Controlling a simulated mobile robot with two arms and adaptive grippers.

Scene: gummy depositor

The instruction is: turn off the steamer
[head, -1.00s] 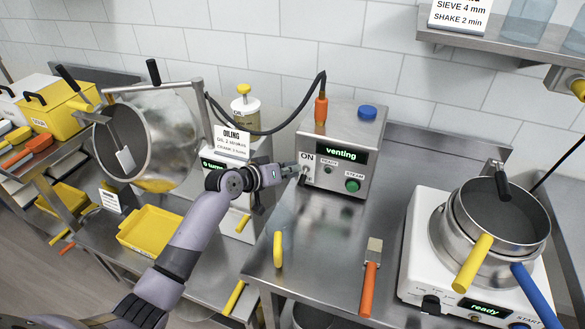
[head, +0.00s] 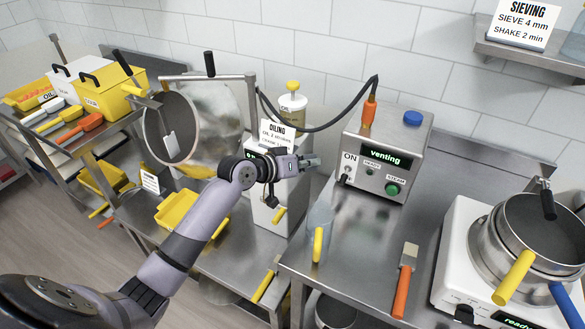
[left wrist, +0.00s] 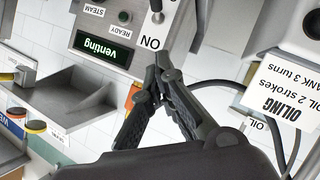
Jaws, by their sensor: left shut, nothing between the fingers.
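The steamer (head: 420,140) is a metal box on the steel table, with a lit "venting" display (head: 386,157), a green STEAM button (head: 392,189) and a small toggle switch (head: 345,176) below the ON label. My left gripper (head: 316,162) is shut and empty, left of the steamer's front and apart from the switch. In the left wrist view the panel appears upside down, with the display (left wrist: 103,47) and the switch (left wrist: 157,15) beyond my closed fingertips (left wrist: 160,62). I cannot tell surely which way the lever points. My right gripper is not in view.
A clear jug with a yellow handle (head: 319,243) and an orange-handled brush (head: 404,285) stand or lie on the table before the steamer. A black hose (head: 330,127) arches behind my gripper. Pans on a white hotplate (head: 452,250) are at right. The oiling unit (head: 268,205) is at left.

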